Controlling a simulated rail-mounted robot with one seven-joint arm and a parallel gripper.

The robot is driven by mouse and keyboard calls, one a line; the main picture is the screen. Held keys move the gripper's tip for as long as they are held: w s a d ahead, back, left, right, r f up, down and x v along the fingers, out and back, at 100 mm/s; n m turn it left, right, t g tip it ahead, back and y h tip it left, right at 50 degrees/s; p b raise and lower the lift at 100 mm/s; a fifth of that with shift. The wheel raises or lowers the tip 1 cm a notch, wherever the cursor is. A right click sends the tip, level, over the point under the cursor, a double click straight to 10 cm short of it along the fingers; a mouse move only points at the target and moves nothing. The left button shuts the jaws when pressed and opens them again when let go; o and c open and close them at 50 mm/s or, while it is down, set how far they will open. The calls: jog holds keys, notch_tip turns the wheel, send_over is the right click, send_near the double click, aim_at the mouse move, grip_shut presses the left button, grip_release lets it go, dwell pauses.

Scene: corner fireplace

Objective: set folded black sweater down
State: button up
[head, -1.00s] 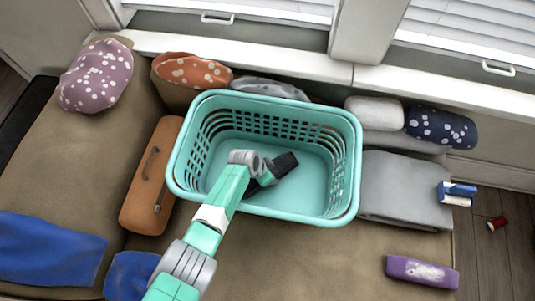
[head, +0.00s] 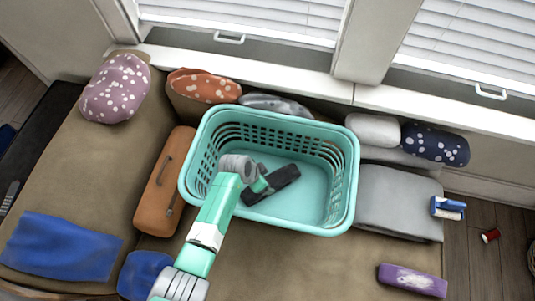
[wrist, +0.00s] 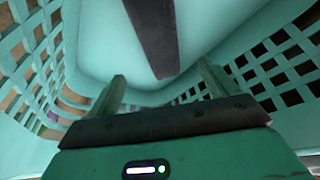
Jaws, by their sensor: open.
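The folded black sweater (head: 285,179) shows as a dark narrow shape on the floor of the teal laundry basket (head: 350,165). My arm partly hides its left end. In the wrist view the sweater (wrist: 154,35) is a dark strip at top centre, beyond my fingertips. My gripper (wrist: 162,80) is inside the basket with its two green fingers apart and nothing between them. In the head view my gripper (head: 264,186) is beside the sweater, overlapping it; I cannot tell whether they touch.
The basket stands on a tan sofa, its slotted walls around my gripper. An orange-brown case (head: 165,180) is to its left, a grey folded cloth (head: 398,203) to its right. Several cushions line the back. A purple item (head: 412,280) lies front right. The basket floor's right side is clear.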

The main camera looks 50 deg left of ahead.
jog(key=shift+v, duration=0.8)
jog(key=w+d+r+t+y, duration=0.1)
jog(key=w+d+r+t, duration=0.2)
jog(key=w+r, duration=0.6)
jog(key=w+d+r+m+t+y, duration=0.15)
jog(key=w+d+r, duration=0.25)
jog(key=r, duration=0.9)
jog(key=w+d+r+n+t, duration=0.1)
jog(key=w+d+r+t, duration=0.2)
jog(key=w+r, duration=0.6)
jog(key=s+d+r+t, duration=0.2)
jog(key=d+r, duration=0.2)
jog(key=r, duration=0.6)
jog(key=s+d+r+t+h, duration=0.1)
jog(key=s+d+r+t, duration=0.15)
jog(key=d+r, duration=0.45)
jog(key=s+d+r+t, duration=0.1)
jog(key=d+r+t, duration=0.15)
jog(key=r, duration=0.95)
jog(key=s+d+r+n+t, duration=0.1)
jog(key=s+d+r+t, duration=0.2)
jog(key=s+r, duration=0.4)
jog(key=s+d+r+n+t+h, duration=0.1)
jog(key=s+d+r+t, duration=0.2)
jog(key=s+r, duration=0.5)
jog(key=shift+s+d+r, duration=0.2)
jog(key=shift+d+r, duration=0.2)
jog(key=shift+r, duration=0.35)
